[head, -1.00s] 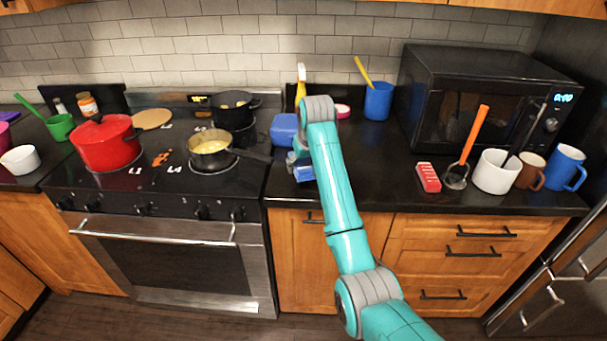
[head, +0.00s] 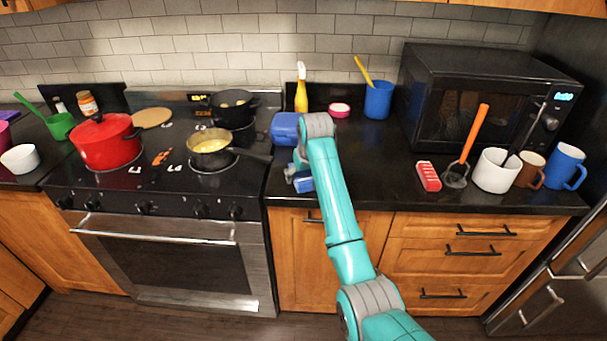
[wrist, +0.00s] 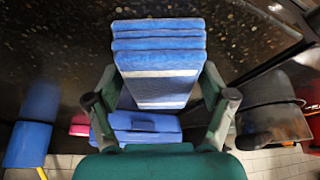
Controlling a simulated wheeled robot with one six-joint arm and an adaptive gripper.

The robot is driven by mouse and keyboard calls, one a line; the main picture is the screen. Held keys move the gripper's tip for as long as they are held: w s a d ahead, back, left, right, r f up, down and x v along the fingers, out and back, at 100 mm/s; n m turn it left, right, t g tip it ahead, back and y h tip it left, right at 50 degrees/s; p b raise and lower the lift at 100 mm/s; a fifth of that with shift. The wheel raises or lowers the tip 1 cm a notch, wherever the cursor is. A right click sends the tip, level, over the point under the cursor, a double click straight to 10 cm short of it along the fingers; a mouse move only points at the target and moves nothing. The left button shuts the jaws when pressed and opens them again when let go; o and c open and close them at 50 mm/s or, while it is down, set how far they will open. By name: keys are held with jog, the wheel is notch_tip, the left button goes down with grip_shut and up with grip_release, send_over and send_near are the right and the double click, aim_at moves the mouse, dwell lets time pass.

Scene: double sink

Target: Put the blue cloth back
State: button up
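The blue cloth (wrist: 158,60) is folded with pale stripes and fills the middle of the wrist view. In the head view the cloth (head: 304,184) shows below my gripper, over the front of the counter between stove and drawers. My gripper (wrist: 158,75) has one finger at each side edge of the cloth and appears shut on it. In the head view my gripper (head: 297,172) is partly hidden by my arm. I cannot tell whether the cloth touches the counter.
A blue block-like item (head: 285,128) lies behind my gripper. A yellow spray bottle (head: 301,92), pink dish (head: 340,110) and blue cup (head: 378,100) stand near the wall. A saucepan (head: 211,147) has its handle toward my arm. Counter right of my arm is clear up to the red item (head: 428,176).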

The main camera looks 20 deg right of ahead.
dwell(0.3)
jog(key=shift+r, duration=0.25)
jog(key=v, duration=1.1)
jog(key=shift+s+a+f, duration=0.1)
jog(key=shift+s+a, duration=0.05)
jog(key=shift+a, duration=0.1)
